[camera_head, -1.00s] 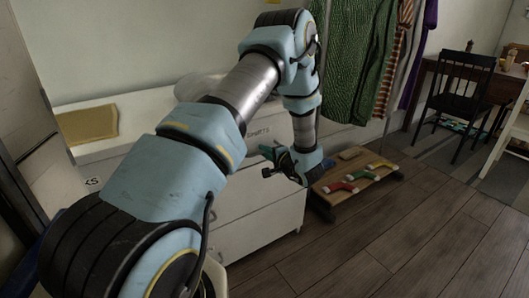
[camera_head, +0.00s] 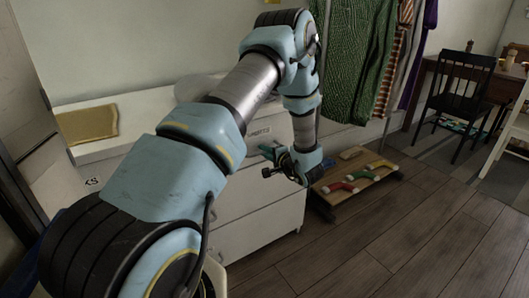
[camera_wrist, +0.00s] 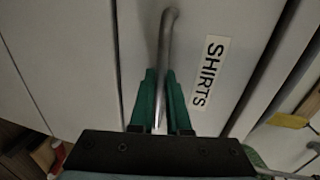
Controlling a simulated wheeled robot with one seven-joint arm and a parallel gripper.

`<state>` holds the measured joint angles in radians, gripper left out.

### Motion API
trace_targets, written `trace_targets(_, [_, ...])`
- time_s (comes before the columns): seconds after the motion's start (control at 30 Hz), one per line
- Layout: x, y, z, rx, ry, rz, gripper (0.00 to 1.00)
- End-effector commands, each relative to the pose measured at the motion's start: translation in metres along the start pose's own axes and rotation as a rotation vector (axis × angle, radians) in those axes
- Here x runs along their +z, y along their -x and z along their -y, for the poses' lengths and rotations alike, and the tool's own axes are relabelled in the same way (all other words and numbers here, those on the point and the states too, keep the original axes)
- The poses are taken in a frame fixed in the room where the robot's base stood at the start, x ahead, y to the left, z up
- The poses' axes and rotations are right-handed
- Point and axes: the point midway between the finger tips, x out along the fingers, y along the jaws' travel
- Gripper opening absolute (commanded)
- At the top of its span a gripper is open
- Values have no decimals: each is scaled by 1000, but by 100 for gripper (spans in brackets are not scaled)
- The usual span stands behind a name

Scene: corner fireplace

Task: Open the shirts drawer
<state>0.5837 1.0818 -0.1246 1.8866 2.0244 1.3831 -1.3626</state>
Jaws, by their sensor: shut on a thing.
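The shirts drawer (camera_wrist: 220,30) has a pale front with a white SHIRTS label (camera_wrist: 210,70) and a metal bar handle (camera_wrist: 166,40). In the wrist view my gripper (camera_wrist: 160,95) has its green fingers on both sides of the handle's near end, shut on it. In the head view my gripper (camera_head: 268,160) is at the drawer front, in the upper part of the white dresser (camera_head: 255,215). My arm hides much of the dresser, and I cannot tell how far the drawer stands out.
A yellow folded cloth (camera_head: 88,124) lies on the dresser top. A low wooden rack (camera_head: 355,184) with coloured items stands right of the dresser. Clothes (camera_head: 350,60) hang above it. A black chair (camera_head: 458,90) stands farther back. The wooden floor (camera_head: 400,240) in front is clear.

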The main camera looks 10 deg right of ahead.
Motion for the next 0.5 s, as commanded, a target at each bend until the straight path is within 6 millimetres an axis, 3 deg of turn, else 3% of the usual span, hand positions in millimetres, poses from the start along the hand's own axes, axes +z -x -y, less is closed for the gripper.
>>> trace_targets(0.33, [-1,3,0,-1,0,-1,0])
trace_targets(0.5, [-1,18,-5,0,-2,-4,0])
